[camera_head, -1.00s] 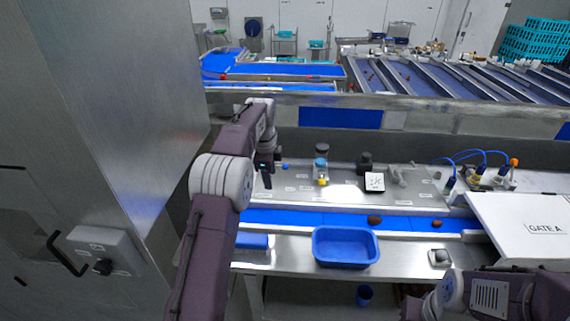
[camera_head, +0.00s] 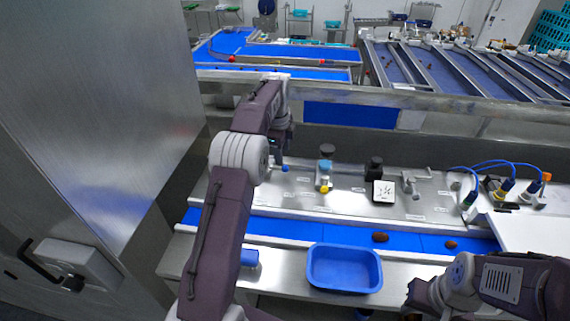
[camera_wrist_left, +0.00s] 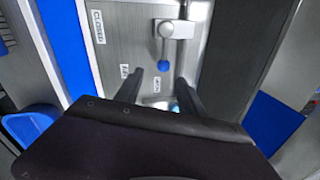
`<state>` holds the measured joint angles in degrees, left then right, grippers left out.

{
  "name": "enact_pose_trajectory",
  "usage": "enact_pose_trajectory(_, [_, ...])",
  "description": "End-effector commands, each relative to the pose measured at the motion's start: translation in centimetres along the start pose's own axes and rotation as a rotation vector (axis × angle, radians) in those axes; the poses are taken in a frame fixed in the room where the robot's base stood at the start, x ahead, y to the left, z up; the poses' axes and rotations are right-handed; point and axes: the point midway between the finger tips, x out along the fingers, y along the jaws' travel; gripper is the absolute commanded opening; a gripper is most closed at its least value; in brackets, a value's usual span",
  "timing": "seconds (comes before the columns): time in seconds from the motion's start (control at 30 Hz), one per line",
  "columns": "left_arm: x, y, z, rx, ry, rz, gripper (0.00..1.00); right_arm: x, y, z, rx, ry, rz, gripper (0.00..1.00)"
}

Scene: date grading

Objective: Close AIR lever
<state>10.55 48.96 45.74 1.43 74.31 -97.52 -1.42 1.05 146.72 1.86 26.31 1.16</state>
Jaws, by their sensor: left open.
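The lever with a blue ball knob (camera_wrist_left: 163,66) sits on a grey mount (camera_wrist_left: 178,28) on the metal panel in the left wrist view. A CLOSED label (camera_wrist_left: 98,27) is on the panel to its left. The blue knob also shows in the head view (camera_head: 285,168), just beside my left gripper (camera_head: 277,163). In the left wrist view my left gripper (camera_wrist_left: 160,82) is open, its two fingers spread below the knob, with nothing between the tips. My right gripper (camera_head: 413,294) is at the lower right of the head view; its jaws are unclear.
A blue conveyor belt (camera_head: 330,233) runs before the panel with two dates, one brown date (camera_head: 380,237) further left. A blue bin (camera_head: 345,288) stands on the front ledge. A yellow-knobbed fitting (camera_head: 324,188) and a white display (camera_head: 384,190) stand right of my left gripper.

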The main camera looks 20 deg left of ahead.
Motion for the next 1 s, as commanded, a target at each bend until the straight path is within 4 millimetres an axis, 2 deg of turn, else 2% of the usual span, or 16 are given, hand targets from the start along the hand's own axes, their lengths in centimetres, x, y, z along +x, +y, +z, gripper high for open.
enact_pose_trajectory(0.2, [4.4, 0.1, -0.1, 0.001, 0.001, 0.007, 0.46, -1.7, 0.0, -0.2, 0.0, 0.0, 0.0, 0.36])
enact_pose_trajectory(0.4, [7.1, 0.1, -0.1, 0.0, 0.001, 0.003, 0.46, -2.7, -0.1, -0.3, 0.0, 0.001, 0.0, 0.36])
enact_pose_trajectory(0.7, [7.7, 0.1, 0.0, 0.0, 0.0, 0.0, 0.46, -2.6, -0.1, -0.3, 0.0, 0.0, 0.0, 0.36])
enact_pose_trajectory(0.87, [7.7, 0.1, 0.0, 0.0, 0.0, 0.0, 0.02, -2.6, -0.1, -0.3, 0.0, 0.0, 0.0, 0.36])
enact_pose_trajectory(1.0, [7.8, 0.1, -0.1, 0.0, 0.0, 0.001, 0.0, -2.6, -0.1, -0.3, 0.0, 0.001, 0.0, 0.36])
